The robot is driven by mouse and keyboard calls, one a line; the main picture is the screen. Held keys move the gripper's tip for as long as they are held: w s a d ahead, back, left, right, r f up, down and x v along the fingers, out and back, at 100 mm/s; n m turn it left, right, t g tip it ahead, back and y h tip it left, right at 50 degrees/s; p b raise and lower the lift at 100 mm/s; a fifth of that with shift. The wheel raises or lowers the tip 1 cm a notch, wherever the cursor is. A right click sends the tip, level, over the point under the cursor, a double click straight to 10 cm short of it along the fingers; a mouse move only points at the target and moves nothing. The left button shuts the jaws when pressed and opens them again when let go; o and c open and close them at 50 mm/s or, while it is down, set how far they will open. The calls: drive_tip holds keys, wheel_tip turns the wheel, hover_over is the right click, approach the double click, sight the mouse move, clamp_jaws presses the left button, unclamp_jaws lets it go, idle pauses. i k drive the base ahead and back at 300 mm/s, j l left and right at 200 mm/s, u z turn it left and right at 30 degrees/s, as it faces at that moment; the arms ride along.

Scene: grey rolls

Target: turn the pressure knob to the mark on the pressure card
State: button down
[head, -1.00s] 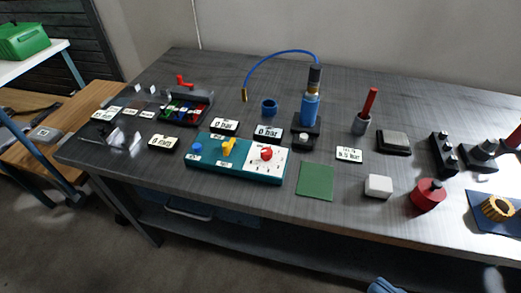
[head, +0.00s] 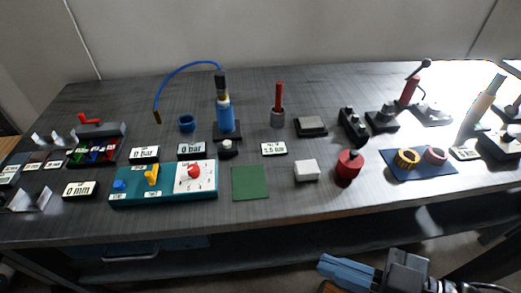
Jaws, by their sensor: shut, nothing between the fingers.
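The red knob (head: 194,171) sits on a white dial plate (head: 207,180) at the right end of a teal panel (head: 135,199). Its pointer direction is too small to tell. A small white card (head: 273,148) with a dark border lies behind the green mat; its lower line seems to read 3.5 bar. My gripper (head: 325,273), with blue fingers, is at the bottom of the head view, in front of the table edge. It is shut and empty, well apart from the panel and knob.
A yellow lever (head: 152,174) and a blue button (head: 119,185) share the panel. The table's front strip is mostly clear.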

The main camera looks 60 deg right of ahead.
sight(193, 170)
drive_tip(key=k+l+u, duration=0.3)
drive_tip(key=k, duration=0.15)
drive_tip(key=k+u, duration=0.3)
drive_tip(key=k, duration=0.2)
